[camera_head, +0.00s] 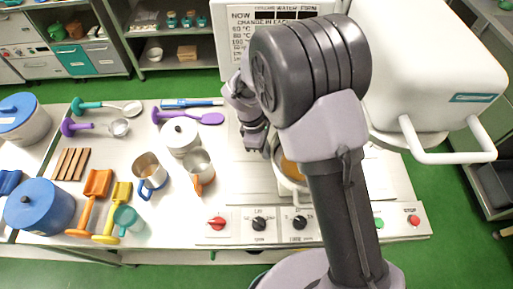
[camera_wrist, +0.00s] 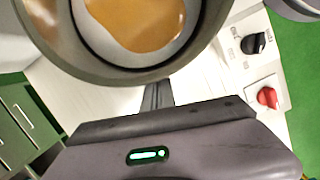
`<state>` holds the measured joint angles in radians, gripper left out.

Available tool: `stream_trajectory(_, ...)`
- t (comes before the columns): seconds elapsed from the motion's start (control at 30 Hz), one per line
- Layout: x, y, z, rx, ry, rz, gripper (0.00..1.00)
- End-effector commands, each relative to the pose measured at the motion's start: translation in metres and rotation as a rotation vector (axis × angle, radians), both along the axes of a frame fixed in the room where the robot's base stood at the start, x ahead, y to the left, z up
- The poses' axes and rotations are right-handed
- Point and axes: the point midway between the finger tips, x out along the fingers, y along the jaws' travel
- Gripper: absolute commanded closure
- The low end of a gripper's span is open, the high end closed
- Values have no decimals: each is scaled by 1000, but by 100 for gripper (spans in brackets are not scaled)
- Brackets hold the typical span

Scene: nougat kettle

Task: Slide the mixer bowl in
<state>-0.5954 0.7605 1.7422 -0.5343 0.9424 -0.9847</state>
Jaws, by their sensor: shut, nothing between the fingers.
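The mixer bowl (camera_head: 290,187) sits on the worktop behind the control knobs, with orange-brown contents. My arm hides part of it in the head view. In the wrist view the bowl (camera_wrist: 88,66) fills the top, showing its thick grey rim and the caramel-coloured mass. My gripper (camera_head: 265,150) is at the left side of the bowl, pointing down. Its narrow fingers (camera_wrist: 158,96) are together and empty, close to the bowl's outer side; I cannot tell whether they touch it. The white mixer (camera_head: 430,75) with its handle stands at the upper right.
A white pot (camera_head: 181,137), metal mugs (camera_head: 198,168) and several utensils lie left of the bowl. Blue-lidded pots (camera_head: 40,205) stand at the far left. A red knob (camera_head: 217,223) and black knobs (camera_head: 259,224) line the front. A sign (camera_head: 262,30) stands behind.

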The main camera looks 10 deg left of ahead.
Motion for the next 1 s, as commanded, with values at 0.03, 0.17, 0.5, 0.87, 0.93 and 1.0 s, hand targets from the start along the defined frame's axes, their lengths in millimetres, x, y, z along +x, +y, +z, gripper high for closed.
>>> stream_trajectory(0.03,0,-2,0,0,0,0,100)
stream_trajectory(0.17,0,-3,0,0,0,0,100)
stream_trajectory(0.5,2,-12,1,-1,0,-2,100)
stream_trajectory(0.87,21,-95,3,-1,2,-6,100)
stream_trajectory(0.93,25,-112,3,-1,1,-7,100)
stream_trajectory(1.0,29,-127,3,-1,2,-6,100)
